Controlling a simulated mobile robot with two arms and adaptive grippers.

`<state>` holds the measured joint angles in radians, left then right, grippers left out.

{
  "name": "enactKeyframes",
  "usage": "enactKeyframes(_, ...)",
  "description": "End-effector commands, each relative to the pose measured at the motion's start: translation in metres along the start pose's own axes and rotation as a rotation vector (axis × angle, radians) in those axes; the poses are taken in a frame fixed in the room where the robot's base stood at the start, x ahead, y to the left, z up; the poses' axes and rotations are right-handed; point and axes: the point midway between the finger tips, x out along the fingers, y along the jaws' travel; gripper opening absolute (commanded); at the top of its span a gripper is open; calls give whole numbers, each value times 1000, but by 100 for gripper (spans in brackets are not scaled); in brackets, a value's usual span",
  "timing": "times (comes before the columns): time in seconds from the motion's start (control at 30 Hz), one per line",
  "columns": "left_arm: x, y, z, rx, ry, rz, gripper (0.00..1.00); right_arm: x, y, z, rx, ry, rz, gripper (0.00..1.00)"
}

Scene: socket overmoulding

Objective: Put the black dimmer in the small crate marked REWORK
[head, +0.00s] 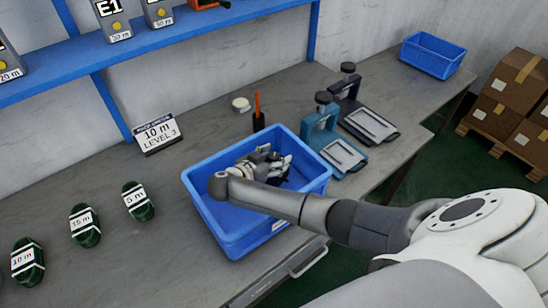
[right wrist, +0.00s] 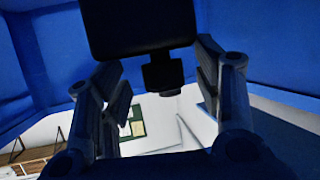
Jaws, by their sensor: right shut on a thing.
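My right gripper (head: 268,166) reaches down inside a blue crate (head: 240,243) on the grey bench. In the right wrist view my right gripper (right wrist: 160,105) is shut on a dark block with a short stem, which I take to be the black dimmer (right wrist: 140,28). Blue crate walls surround it there. In the head view the gripper and arm hide most of the held piece and part of the crate floor. The crate has a small white label on its front, too small to read. A smaller blue crate (head: 432,55) stands at the back right; no REWORK mark is legible.
A teal press (head: 322,138) and a dark press (head: 368,120) stand right of the crate. A black holder with an orange-handled tool (head: 258,112) is behind it. Several green coils (head: 85,225) lie left. A blue shelf (head: 150,45) overhangs the bench. Cardboard boxes (head: 515,95) stand right.

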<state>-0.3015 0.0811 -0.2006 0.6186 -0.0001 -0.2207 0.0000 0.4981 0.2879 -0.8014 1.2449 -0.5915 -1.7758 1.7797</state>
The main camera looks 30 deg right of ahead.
Motion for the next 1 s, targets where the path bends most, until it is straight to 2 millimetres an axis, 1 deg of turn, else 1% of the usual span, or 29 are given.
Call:
enactKeyframes(0.17,0,0,0,0,0,0,94,0,0,0,1,0,-1,20)
enactKeyframes(0.33,5,0,0,0,1,0,94,2,0,5,1,0,0,20)
enactKeyframes(0.37,4,0,0,0,1,0,94,1,0,3,1,0,0,63)
enactKeyframes(0.5,3,0,-1,0,2,0,94,1,0,3,0,0,0,81)
enactKeyframes(0.8,3,0,-2,0,3,0,94,1,0,2,0,0,0,82)
enactKeyframes(0.9,0,0,-2,0,4,0,94,0,0,-1,0,0,0,82)
enactKeyframes(0.93,-2,0,-2,0,4,0,94,-1,0,-3,0,1,0,82)
enactKeyframes(1.0,4,0,-2,-1,5,0,94,-10,-1,2,1,-3,-3,82)
